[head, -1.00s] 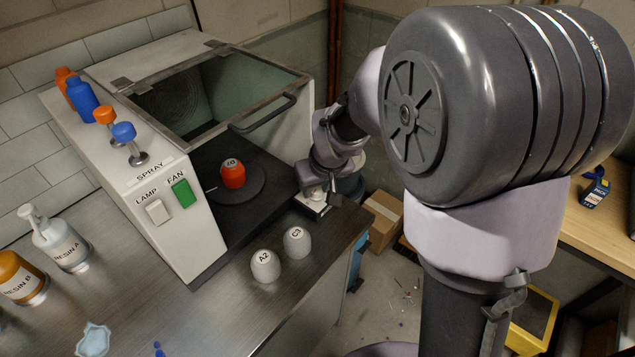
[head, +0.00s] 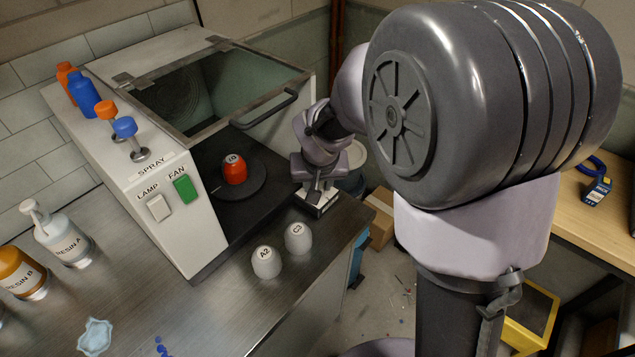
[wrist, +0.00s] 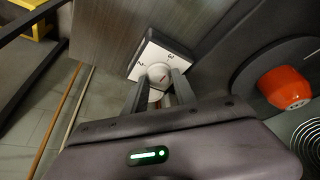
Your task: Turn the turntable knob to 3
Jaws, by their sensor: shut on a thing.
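The turntable knob (wrist: 158,71) is a small round white knob with a short red mark. It sits on a square white plate (wrist: 152,52) with small dark marks, too small to read surely. My gripper (wrist: 159,82) has its two fingers on either side of the knob and is shut on it. In the head view my gripper (head: 318,190) is over the plate (head: 324,208) at the bench's right edge, and hides the knob. The dark round turntable (head: 253,192) carries an orange cup (head: 234,172) with a white labelled top; the cup also shows in the wrist view (wrist: 287,88).
Two pale cups, A2 (head: 266,264) and C3 (head: 298,240), stand on the bench in front. The spray box with LAMP (head: 159,207) and FAN (head: 184,189) switches is left of the turntable. The booth's handle (head: 265,112) is behind. The floor drops away at right.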

